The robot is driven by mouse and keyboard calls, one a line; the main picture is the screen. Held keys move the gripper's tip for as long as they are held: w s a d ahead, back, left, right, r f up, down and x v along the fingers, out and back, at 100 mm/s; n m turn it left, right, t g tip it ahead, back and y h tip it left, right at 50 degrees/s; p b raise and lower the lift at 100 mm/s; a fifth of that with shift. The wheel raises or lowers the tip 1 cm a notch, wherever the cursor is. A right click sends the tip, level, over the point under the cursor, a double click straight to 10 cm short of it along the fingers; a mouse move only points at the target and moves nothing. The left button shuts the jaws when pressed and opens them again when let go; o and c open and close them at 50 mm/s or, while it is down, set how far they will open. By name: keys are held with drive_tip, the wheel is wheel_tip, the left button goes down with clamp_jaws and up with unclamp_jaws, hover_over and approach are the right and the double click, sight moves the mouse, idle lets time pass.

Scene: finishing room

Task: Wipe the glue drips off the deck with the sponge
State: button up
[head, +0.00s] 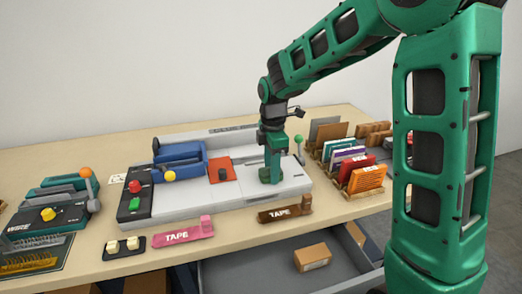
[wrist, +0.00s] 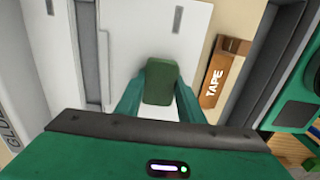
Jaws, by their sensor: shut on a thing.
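My gripper (head: 270,176) is over the right part of the pale grey deck (head: 203,202) of the machine. In the wrist view my gripper (wrist: 160,98) is shut on the dark green sponge (wrist: 161,80), which sits between the two green fingers. The sponge is at or just above the deck (wrist: 130,45); I cannot tell whether it touches. I can make out no glue drips on the visible deck. The deck under the sponge and fingers is hidden.
The deck also carries a blue clamp-like part (head: 180,160), an orange-red plate (head: 222,168) with a dark knob, and a black button panel (head: 135,200). A green-knobbed lever (head: 299,140) and a card rack (head: 345,165) stand close right. Tape holders (head: 285,209) lie in front.

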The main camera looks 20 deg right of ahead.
sight(262, 172)
drive_tip(key=shift+a, duration=0.35)
drive_tip(key=shift+a+r, duration=0.1)
drive_tip(key=shift+a, duration=1.1)
drive_tip(key=shift+a+r, duration=0.1)
drive_tip(key=shift+r, duration=0.1)
wheel_tip(262, 172, up, 6)
drive_tip(key=shift+r, duration=0.65)
drive_tip(key=shift+s, duration=0.15)
